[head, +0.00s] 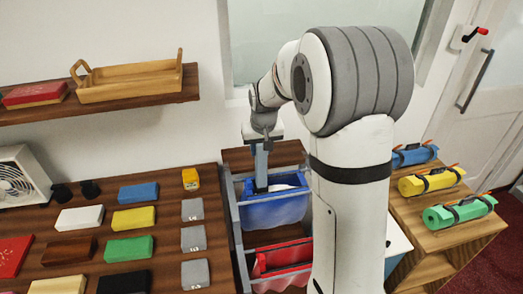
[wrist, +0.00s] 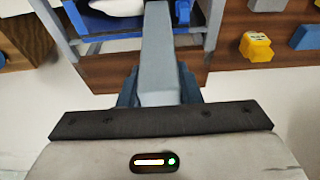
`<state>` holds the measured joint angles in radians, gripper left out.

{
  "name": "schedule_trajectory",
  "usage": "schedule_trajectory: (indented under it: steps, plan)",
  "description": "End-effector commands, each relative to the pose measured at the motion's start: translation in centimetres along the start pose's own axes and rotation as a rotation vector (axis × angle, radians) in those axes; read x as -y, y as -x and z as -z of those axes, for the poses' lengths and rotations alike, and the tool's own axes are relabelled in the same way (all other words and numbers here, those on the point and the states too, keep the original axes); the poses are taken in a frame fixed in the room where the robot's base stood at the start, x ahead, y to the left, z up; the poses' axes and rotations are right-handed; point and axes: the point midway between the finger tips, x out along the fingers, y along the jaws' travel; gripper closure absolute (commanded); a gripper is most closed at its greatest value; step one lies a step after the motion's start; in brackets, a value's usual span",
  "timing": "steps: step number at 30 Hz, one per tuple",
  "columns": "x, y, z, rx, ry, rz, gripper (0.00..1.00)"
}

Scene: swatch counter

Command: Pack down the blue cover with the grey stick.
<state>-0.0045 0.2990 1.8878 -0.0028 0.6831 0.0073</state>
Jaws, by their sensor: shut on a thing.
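My gripper (head: 263,141) is shut on the grey stick (head: 261,168). The stick points down, and its lower end is at the blue cover (head: 275,212), which hangs in the grey frame like a sack. Whether the tip touches the cloth I cannot tell. Something white lies in the cover's open top. In the wrist view, the stick (wrist: 158,50) runs away from between the jaws (wrist: 160,88). Part of the blue cover (wrist: 110,22) with the white thing shows at top left.
A red cover (head: 282,257) hangs in the same grey frame (head: 236,215), nearer. Coloured blocks and grey swatches (head: 193,239) lie on the wooden counter at left. A wooden tray (head: 130,82) sits on the wall shelf. Rolled bundles (head: 432,181) lie on the right-hand stand.

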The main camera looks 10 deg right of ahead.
Motion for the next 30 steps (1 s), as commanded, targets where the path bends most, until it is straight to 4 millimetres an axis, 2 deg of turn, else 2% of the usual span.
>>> schedule_trajectory:
  steps: [1,15,30]
  plan:
    - [0.0,0.7,0.2,-0.001,0.0,0.0,0.87]
    - [0.0,4.1,1.2,0.0,0.0,0.0,0.87]
    - [0.0,4.4,1.2,0.0,0.0,0.0,0.87]
